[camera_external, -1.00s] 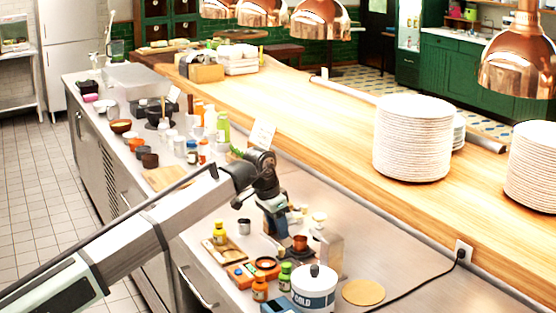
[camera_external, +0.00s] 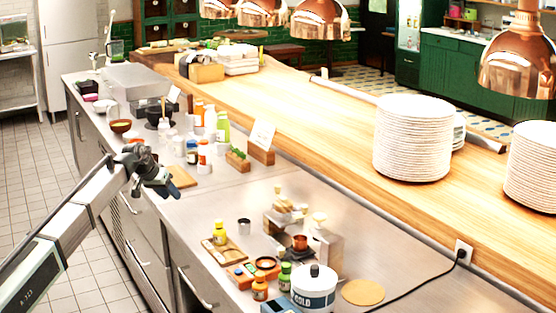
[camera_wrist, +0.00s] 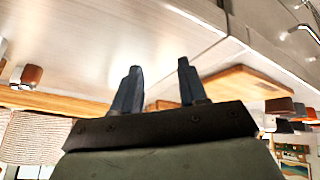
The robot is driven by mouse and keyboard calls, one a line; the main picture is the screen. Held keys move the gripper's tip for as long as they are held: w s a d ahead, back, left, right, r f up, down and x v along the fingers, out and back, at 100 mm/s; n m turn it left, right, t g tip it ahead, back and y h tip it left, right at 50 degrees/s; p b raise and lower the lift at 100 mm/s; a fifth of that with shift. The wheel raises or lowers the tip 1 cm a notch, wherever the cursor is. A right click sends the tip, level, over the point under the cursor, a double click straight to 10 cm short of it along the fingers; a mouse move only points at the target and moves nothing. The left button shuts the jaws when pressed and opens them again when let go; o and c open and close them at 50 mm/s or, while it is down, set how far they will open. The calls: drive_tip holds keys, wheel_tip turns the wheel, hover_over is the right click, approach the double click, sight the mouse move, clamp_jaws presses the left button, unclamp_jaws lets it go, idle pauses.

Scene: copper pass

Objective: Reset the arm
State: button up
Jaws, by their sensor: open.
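My gripper (camera_external: 158,184) is at the left of the external view, over the front edge of the steel counter (camera_external: 215,215). It is raised, and nothing shows between its fingers. In the wrist view my gripper's two dark fingers (camera_wrist: 158,88) stand apart with a clear gap. The arm reaches in from the lower left. A wooden board (camera_external: 182,176) lies on the counter just behind the gripper; a wooden board also shows beyond the fingers in the wrist view (camera_wrist: 235,85).
Bottles and bowls (camera_external: 121,127) crowd the far part. Plate stacks (camera_external: 413,140) stand on the wooden pass. The counter's middle is clear.

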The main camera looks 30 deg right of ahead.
drive_tip(key=w+a+f+n, duration=0.2)
drive_tip(key=w+a, duration=0.4)
drive_tip(key=w+a+f+y, duration=0.1)
drive_tip(key=w+a+f, duration=0.1)
drive_tip(key=a+f, duration=0.8)
drive_tip(key=s+a+f+n+g+y, duration=0.15)
drive_tip(key=s+a+f, duration=0.25)
drive_tip(key=a+f, duration=0.85)
drive_tip(key=s+a+f+n+g+y, duration=0.15)
drive_tip(key=s+a+f, duration=0.25)
drive_tip(key=a+f, duration=0.85)
drive_tip(key=s+a+f+n+g+y, duration=0.1)
drive_tip(key=s+a+f+n+g, duration=0.1)
drive_tip(key=s+a+f, duration=0.8)
drive_tip(key=s+a+f+n+g+y, duration=0.15)
drive_tip(key=s+a+f, duration=0.35)
drive_tip(key=s+a, duration=0.9)
drive_tip(key=s+a+n+g, duration=0.1)
drive_tip(key=s+a, duration=0.1)
drive_tip(key=s, duration=0.5)
drive_tip(key=s+a+f+n+g, duration=0.1)
drive_tip(key=s+a, duration=0.1)
drive_tip(key=s, duration=0.5)
drive_tip(key=shift+f, duration=0.25)
